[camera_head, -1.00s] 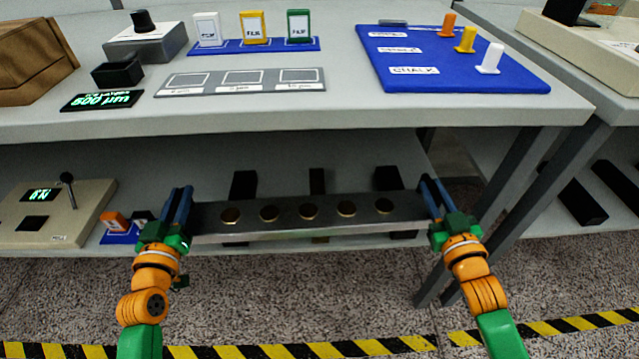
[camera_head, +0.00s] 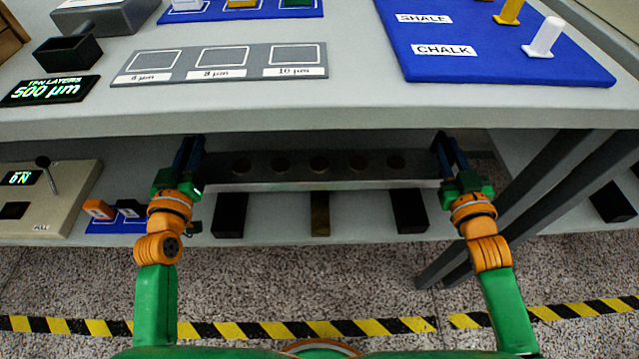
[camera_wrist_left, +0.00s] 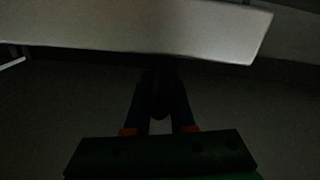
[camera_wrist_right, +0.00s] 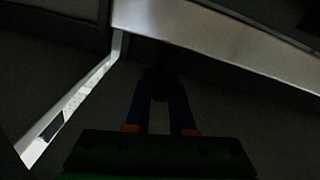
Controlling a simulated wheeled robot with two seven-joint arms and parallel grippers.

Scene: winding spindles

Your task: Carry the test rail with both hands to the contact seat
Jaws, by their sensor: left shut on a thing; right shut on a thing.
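The test rail (camera_head: 320,186) is a long dark bar with a row of several round spots on top and a paler front edge. It hangs roughly level under the tabletop, above the lower shelf. My left gripper (camera_head: 190,155) is shut on its left end and my right gripper (camera_head: 446,155) on its right end. In the wrist views a pale slab, apparently the rail, spans above the fingers (camera_wrist_left: 140,30) (camera_wrist_right: 220,35); the grip is dark. A left black block (camera_head: 230,215), a brass block (camera_head: 319,214) and a right black block (camera_head: 408,212), apparently the contact seat, stand below; their rear parts are hidden.
The tabletop (camera_head: 360,118) overhangs the rail. On the shelf at left are a beige device (camera_head: 50,208) with a lever and a blue pad (camera_head: 108,226) with small blocks. Grey table legs (camera_head: 530,190) stand right of my right gripper.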

